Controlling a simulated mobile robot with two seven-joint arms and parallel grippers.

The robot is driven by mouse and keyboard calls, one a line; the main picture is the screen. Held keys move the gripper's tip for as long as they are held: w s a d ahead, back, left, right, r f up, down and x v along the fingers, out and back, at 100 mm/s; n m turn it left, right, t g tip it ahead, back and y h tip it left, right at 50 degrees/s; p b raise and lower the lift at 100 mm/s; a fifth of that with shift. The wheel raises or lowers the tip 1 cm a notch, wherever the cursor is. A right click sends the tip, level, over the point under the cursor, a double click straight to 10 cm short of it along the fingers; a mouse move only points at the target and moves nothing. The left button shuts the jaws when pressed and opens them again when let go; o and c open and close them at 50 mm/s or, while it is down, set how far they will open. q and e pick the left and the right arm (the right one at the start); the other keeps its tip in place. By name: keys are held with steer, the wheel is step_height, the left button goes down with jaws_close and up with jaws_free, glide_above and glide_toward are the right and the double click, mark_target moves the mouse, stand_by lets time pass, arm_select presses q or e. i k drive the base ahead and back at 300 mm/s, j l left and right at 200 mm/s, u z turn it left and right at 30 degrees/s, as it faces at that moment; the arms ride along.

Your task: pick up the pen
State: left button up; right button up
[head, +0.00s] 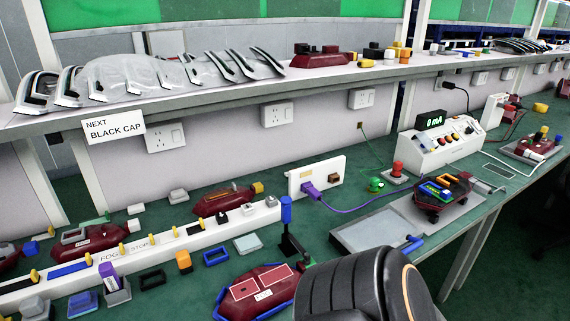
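I cannot make out a pen for certain. A short blue rod-like object (411,244) lies at the right edge of the grey plate, near the bench's front edge, and may be the pen. A purple and white upright piece (109,277) stands in a small grey holder at the lower left; I cannot tell what it is. A black rounded part of my own arm fills the bottom centre and hides the bench behind it. Neither of my grippers shows.
A grey plate (372,237) lies on the green bench. A dark red lamp in a blue frame (262,290) sits beside a blue-topped post (287,220). A white tester (440,144) reads 0 mA. A white rail (150,247) crosses the left. Clear lamp covers (120,78) line the shelf.

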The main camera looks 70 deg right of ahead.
mark_target(108, 272)
steer(key=z, duration=0.45)
steer(key=l+z, duration=0.15)
steer(key=z, duration=0.8)
steer(key=l+z, duration=0.1)
steer(key=z, duration=0.4)
steer(key=k, duration=0.45)
